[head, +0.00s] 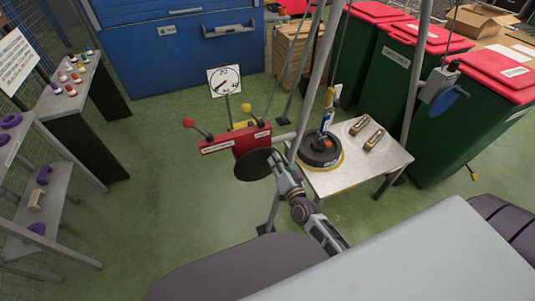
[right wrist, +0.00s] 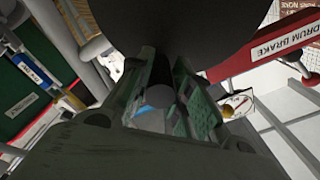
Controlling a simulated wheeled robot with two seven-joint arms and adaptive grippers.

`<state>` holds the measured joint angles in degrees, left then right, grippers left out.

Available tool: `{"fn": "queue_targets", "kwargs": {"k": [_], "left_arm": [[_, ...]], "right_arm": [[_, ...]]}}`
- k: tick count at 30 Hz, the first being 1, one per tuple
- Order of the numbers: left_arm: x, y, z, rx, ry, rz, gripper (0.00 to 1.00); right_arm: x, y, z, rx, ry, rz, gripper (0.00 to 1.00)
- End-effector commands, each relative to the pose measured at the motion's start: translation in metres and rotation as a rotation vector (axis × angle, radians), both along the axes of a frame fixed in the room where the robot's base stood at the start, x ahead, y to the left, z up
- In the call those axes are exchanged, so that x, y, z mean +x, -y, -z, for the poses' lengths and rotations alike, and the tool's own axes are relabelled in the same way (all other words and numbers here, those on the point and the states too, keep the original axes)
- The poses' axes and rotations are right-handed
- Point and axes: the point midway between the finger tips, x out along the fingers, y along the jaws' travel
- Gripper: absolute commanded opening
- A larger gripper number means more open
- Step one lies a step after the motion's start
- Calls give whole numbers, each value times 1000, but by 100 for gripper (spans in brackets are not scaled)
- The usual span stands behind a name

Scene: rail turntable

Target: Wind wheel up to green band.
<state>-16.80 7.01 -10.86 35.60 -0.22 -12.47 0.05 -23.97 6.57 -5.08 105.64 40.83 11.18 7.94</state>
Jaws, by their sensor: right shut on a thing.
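The wheel (head: 252,165) is a dark disc on the near side of a red box (head: 222,148) labelled with white strips. In the right wrist view the wheel (right wrist: 190,28) fills the top, close to my fingers. My right gripper (head: 277,161) is at the wheel's right edge. In the right wrist view, my right gripper (right wrist: 168,95) is shut on the wheel's dark handle, mostly hidden between the fingers. A white dial (head: 224,80) with a dark needle stands behind the box; its coloured bands are too small to tell apart. My left gripper is out of view.
Levers with a red knob (head: 188,122) and a yellow knob (head: 246,107) rise from the box. Grey poles stand close around it. A white table (head: 345,180) with a black turntable (head: 319,151) is at right. Green floor is open at left.

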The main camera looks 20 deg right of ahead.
Motion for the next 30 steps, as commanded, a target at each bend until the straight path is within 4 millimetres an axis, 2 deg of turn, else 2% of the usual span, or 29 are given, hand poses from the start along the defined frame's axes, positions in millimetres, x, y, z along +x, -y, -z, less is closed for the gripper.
{"fn": "queue_targets", "kwargs": {"k": [9,13,30], "left_arm": [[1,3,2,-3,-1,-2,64],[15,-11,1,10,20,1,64],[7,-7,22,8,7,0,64]], "right_arm": [[-1,3,5,13,-7,1,0],[-1,4,6,19,-8,2,0],[-2,17,27,261,-11,2,0]]}}
